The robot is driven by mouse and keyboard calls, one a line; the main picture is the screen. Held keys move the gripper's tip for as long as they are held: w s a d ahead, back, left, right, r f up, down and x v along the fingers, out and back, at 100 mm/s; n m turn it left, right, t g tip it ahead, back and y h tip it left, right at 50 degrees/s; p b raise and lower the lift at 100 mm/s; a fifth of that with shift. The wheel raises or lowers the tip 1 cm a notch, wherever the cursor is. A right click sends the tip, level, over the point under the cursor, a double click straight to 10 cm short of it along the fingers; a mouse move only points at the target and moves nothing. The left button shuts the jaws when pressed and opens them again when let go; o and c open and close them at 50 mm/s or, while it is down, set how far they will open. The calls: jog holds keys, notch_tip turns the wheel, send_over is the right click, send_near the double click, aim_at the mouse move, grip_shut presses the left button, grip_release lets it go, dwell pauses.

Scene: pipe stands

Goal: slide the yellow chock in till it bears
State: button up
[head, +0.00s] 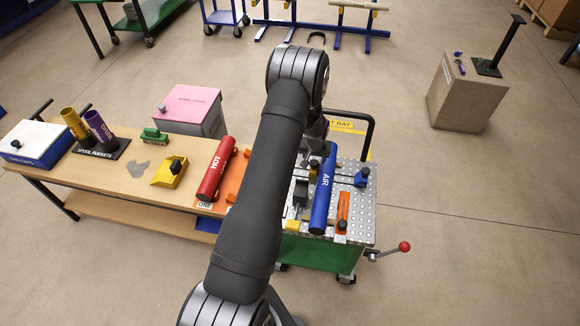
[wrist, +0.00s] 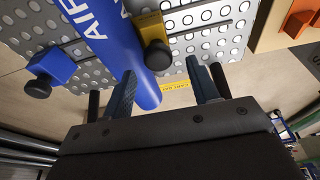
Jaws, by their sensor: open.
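The blue pipe marked AIR (head: 323,190) lies on the perforated plate of the green cart. A yellow chock with a black knob (wrist: 152,40) sits right beside the pipe, near its far end; I cannot tell whether they touch. In the head view this chock (head: 313,166) shows only partly, near my wrist. My gripper (wrist: 162,74) is open and holds nothing. In the head view my arm hides most of the gripper. Another yellow piece (head: 292,225) sits left of the pipe's near end.
A blue chock (head: 361,177) sits right of the pipe; it also shows in the wrist view (wrist: 48,70). An orange piece (head: 343,207) lies nearby. The bench left of the cart bears a red pipe (head: 216,168) and another yellow chock (head: 169,172). A black handle rail (head: 371,125) bounds the cart's far side.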

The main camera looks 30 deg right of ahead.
aim_at(314, 163)
jog(key=shift+r, duration=2.65)
notch_tip(314, 163, down, 7)
jog(key=shift+r, duration=0.1)
jog(key=shift+a+f, duration=0.1)
jog(key=shift+f, duration=0.1)
